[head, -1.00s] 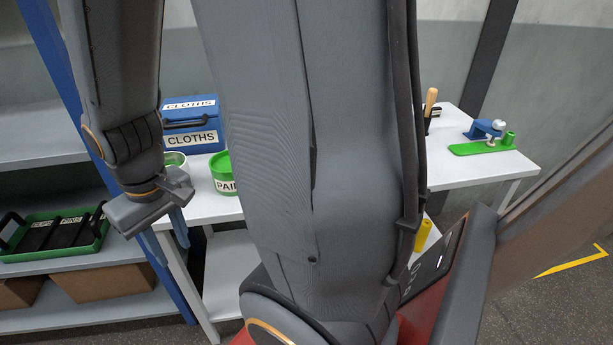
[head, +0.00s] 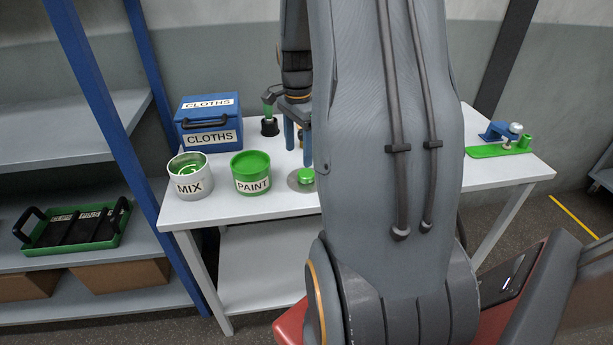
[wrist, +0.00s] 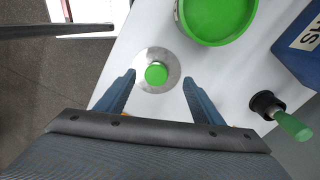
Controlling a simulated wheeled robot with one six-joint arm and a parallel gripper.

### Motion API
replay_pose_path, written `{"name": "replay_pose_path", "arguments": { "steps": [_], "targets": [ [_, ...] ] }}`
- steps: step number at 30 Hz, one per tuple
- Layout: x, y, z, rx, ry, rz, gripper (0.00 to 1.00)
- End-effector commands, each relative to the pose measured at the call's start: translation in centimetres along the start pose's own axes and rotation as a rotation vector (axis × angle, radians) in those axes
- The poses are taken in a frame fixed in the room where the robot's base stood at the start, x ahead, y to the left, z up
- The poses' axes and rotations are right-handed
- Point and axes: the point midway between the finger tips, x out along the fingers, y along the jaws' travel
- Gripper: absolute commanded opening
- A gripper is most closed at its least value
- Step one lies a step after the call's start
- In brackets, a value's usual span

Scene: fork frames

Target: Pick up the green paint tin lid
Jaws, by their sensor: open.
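The paint tin lid, a round grey metal disc with a green centre, lies flat on the white table and shows in the head view (head: 303,178), its right part hidden by my arm. In the wrist view the lid (wrist: 156,74) is whole, centred between and just beyond my fingertips. My gripper (head: 298,148) points down over the table with its blue fingers apart. In the wrist view my gripper (wrist: 159,80) is open and empty, apart from the lid. The green PAINT tin (head: 252,174) stands open just left of the lid.
A MIX tin (head: 189,178) and a blue CLOTHS box (head: 208,124) stand left and behind. A green-handled black tool (head: 270,124) stands near my gripper. A green and blue clamp-like object (head: 500,143) lies at the table's right. The table's front edge (head: 240,212) is close.

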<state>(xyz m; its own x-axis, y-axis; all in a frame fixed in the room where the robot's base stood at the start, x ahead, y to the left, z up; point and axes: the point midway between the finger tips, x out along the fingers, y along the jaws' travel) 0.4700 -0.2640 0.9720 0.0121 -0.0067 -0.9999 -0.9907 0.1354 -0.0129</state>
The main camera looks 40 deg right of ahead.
Motion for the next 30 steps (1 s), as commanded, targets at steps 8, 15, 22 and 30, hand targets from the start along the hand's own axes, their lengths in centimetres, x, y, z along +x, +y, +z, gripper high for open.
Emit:
{"name": "replay_pose_path", "arguments": {
  "steps": [8, 15, 22, 30],
  "targets": [
    [1.6, -0.1, -2.7, 0.157, -0.006, 0.017, 0.61],
    [3.7, 0.1, -2.4, 0.154, -0.006, 0.017, 0.61],
    [6.4, 0.6, -2.0, 0.153, -0.006, 0.017, 0.61],
    [8.2, 0.4, -2.0, 0.153, -0.005, 0.014, 0.61]
  ]
}}
